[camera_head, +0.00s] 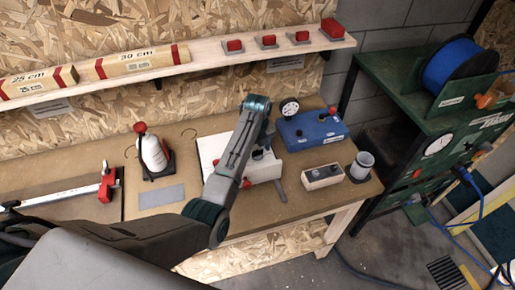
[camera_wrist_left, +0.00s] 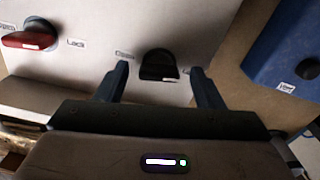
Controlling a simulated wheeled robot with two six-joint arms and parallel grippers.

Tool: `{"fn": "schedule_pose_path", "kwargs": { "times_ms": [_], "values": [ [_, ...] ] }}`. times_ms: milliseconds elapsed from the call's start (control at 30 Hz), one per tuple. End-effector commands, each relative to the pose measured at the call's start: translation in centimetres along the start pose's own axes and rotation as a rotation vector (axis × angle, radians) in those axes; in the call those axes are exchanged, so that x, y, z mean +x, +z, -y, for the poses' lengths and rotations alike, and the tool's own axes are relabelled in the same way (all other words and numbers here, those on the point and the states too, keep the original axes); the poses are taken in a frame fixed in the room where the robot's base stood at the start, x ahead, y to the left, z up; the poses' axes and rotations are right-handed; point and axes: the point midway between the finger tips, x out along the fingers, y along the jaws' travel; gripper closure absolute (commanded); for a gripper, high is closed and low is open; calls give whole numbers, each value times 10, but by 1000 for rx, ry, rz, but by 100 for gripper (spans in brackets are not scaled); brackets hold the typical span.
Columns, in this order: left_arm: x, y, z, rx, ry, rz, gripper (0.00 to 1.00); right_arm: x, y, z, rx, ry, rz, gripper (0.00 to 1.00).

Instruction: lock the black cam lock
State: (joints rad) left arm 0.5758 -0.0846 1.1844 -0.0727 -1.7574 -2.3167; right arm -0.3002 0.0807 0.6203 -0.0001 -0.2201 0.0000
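The black cam lock (camera_wrist_left: 160,66) sits on a white panel (camera_wrist_left: 95,25) in the left wrist view. A small "Open" label is on its left and a partly hidden label on its right. I cannot tell exactly which way its handle points. My left gripper (camera_wrist_left: 158,70) is open, with one finger on each side of the black cam lock and gaps between. In the head view, my left arm covers much of the white panel (camera_head: 209,146). My right gripper is in neither view.
A red cam lock (camera_wrist_left: 30,38) with a "Lock" label sits left on the same panel. A blue box (camera_head: 310,130) with a gauge stands close behind on the right.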

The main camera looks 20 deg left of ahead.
Motion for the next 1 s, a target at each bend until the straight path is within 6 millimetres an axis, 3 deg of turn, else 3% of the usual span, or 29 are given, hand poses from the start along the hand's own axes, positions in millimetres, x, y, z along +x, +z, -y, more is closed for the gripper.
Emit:
{"fn": "schedule_pose_path", "kwargs": {
  "times_ms": [200,333,667,733,1000],
  "values": [
    [-1,0,0,0,1,-1,38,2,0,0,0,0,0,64],
    [-12,0,0,0,-1,1,38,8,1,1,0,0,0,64],
    [-83,0,0,0,-2,2,38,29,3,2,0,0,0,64],
    [-96,0,0,0,1,-1,38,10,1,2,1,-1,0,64],
    [-107,0,0,0,0,0,38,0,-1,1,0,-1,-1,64]
  ]
}}
